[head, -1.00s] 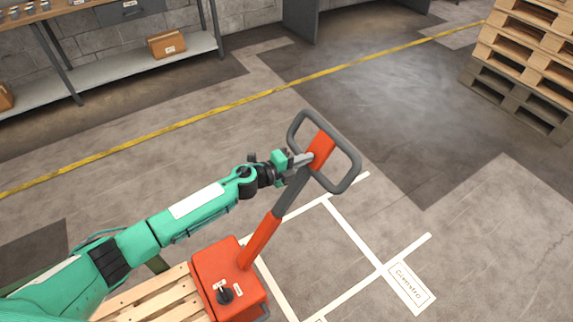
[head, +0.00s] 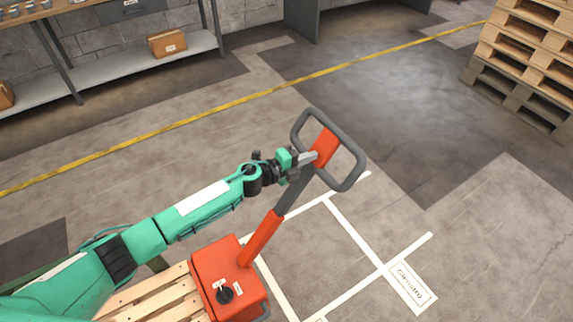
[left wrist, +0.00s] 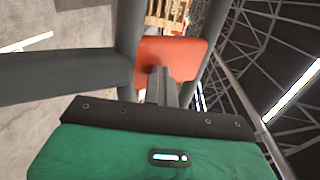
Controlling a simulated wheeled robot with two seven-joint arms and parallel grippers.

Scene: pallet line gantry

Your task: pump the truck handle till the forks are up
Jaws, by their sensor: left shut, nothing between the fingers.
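The truck's handle has a grey loop and an orange-red centre plate (head: 327,144). Its grey and orange shaft (head: 262,238) leans up to the right from the orange-red truck body (head: 225,270) with a black knob. My left gripper (head: 310,158) is shut, with nothing between its fingers. Its tips are at the near left side of the centre plate and look to be touching it. In the left wrist view the shut fingers (left wrist: 162,84) lie in front of the orange plate (left wrist: 185,57). The forks are not visible. My right gripper is out of view.
A wooden slatted pallet (head: 150,297) lies beside the truck body. Stacked pallets (head: 530,60) stand at upper right. A shelf with a cardboard box (head: 167,43) is at the back left. The floor right of the handle is free, with white lines and a yellow line (head: 250,101).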

